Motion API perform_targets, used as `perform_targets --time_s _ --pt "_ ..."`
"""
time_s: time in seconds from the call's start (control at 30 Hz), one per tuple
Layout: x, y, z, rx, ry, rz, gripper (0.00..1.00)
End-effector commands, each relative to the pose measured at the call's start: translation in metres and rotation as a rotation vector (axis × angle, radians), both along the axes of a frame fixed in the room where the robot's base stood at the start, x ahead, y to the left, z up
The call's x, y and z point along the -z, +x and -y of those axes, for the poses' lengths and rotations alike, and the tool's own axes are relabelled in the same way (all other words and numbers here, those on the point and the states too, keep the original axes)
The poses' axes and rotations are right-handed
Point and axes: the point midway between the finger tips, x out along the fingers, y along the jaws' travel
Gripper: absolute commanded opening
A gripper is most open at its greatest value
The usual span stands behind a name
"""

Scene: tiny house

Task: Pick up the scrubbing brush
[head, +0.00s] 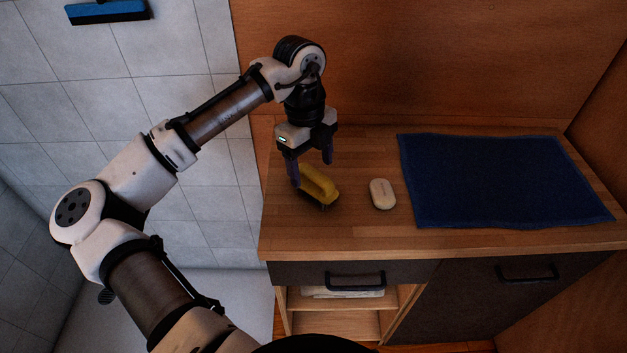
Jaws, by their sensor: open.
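The scrubbing brush (321,187) is yellow with a looped handle and dark bristles underneath. It sits on the wooden counter (350,234) near its left end. My gripper (311,172) points down at the brush, with its dark fingers apart. One finger is at the brush's left end and the other is behind it, near its far side. I cannot tell whether either finger touches the brush. The brush appears to rest on the counter.
A pale bar of soap (382,194) lies right of the brush. A dark blue towel (500,180) covers much of the counter's right part. A wooden wall (430,60) rises behind. A tiled wall (190,110) with a blue squeegee (108,12) is at left.

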Motion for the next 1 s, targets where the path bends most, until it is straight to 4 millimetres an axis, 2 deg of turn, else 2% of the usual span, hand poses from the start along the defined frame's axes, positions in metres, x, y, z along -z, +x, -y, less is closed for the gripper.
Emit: perform_targets --time_s 0.3,0.6,1.0 --pt "0.041 -0.004 0.003 -0.001 0.001 -0.001 0.71" --pt "0.046 -0.005 0.004 -0.002 -0.001 0.001 0.69" --pt "0.045 -0.004 0.004 -0.002 -0.001 0.001 0.17"
